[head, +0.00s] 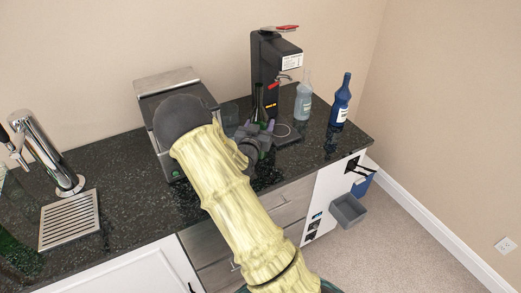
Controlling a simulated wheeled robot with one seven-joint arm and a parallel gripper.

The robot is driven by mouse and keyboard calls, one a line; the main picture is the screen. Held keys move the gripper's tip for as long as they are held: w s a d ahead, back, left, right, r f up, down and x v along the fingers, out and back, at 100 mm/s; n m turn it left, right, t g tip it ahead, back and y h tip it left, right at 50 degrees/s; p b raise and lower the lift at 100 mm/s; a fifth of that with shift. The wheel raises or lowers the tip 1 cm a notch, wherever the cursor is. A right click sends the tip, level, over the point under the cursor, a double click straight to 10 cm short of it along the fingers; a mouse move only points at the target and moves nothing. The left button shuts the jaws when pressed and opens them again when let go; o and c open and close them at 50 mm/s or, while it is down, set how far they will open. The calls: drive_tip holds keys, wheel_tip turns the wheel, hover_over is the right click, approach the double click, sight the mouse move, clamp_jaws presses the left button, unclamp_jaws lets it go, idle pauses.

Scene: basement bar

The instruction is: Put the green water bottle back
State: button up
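A dark green bottle (259,104) shows its neck and shoulder in the head view, upright in front of the black dispenser. The bottle's base is hidden behind the gripper. I cannot tell whether the fingers touch the bottle or whether it is lifted off the counter.
The black dispenser (267,62) stands on the dark counter (118,160). A clear bottle (303,98) and a blue bottle (340,102) stand to its right. A grey-lidded machine (166,82) is left, and a beer tap (47,152) with drip tray (68,220) further left.

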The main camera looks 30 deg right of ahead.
drive_tip(key=shift+w+d+f+p, duration=0.15)
drive_tip(key=shift+f+p, duration=0.2)
drive_tip(key=shift+f, duration=1.45)
drive_tip(key=shift+f+p, duration=0.6)
drive_tip(key=shift+f, duration=1.45)
drive_tip(key=shift+f, duration=0.2)
drive_tip(key=o, duration=1.6)
drive_tip(key=shift+o, duration=0.2)
drive_tip(key=shift+r, duration=0.1)
drive_tip(key=b+v, duration=0.4)
drive_tip(key=v, duration=0.8)
drive_tip(key=shift+b, duration=0.3)
